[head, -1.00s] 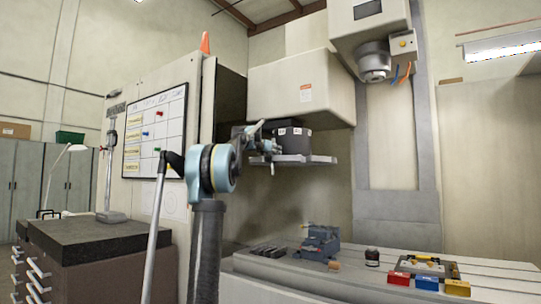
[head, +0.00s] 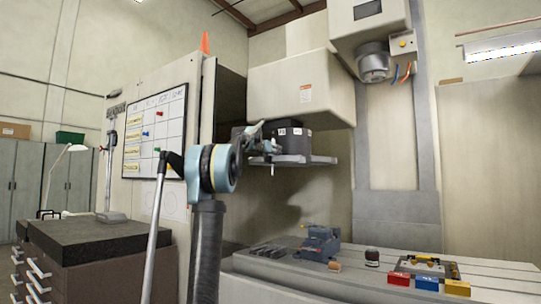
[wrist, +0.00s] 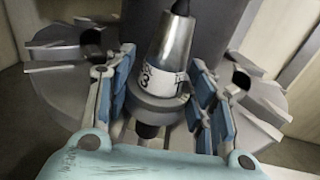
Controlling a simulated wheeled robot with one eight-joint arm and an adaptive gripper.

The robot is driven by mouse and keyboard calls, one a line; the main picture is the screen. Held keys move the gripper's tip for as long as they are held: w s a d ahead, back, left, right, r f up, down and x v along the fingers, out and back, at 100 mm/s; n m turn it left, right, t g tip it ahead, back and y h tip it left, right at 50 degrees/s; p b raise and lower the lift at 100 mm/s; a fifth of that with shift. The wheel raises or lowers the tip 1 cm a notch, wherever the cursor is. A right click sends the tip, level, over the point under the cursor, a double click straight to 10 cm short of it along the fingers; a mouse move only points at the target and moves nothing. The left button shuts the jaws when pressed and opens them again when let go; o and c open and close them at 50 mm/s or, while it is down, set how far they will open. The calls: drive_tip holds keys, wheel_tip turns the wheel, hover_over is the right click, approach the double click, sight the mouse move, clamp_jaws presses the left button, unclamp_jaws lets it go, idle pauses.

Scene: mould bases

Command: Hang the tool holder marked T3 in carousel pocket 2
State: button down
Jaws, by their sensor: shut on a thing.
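The tool holder (wrist: 168,58) is a grey metal cone with a dark top and a wide collar. A white label on it shows a 3 and part of another character. My gripper (wrist: 162,96) is shut on the holder, its blue-padded fingers on both sides of the collar. The holder looks about upright. The carousel disc (wrist: 60,70) lies behind it, with open slots to the left and right. In the head view my gripper (head: 270,146) is at the left edge of the carousel (head: 318,159). I cannot tell whether the holder touches a pocket; pocket numbers are unreadable.
The dark hub (head: 294,143) with small white labels stands on the carousel, under the beige housing (head: 292,88). The spindle (head: 374,66) hangs to the right.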

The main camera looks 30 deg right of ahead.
drive_tip(key=shift+f, duration=0.25)
idle(0.6)
drive_tip(key=c, duration=0.6)
unclamp_jaws()
drive_tip(key=shift+c, duration=0.2)
drive_tip(key=shift+a, duration=0.1)
drive_tip(key=v, duration=1.1)
drive_tip(key=shift+s+a, duration=0.15)
drive_tip(key=shift+a, duration=0.2)
drive_tip(key=shift+f, duration=0.15)
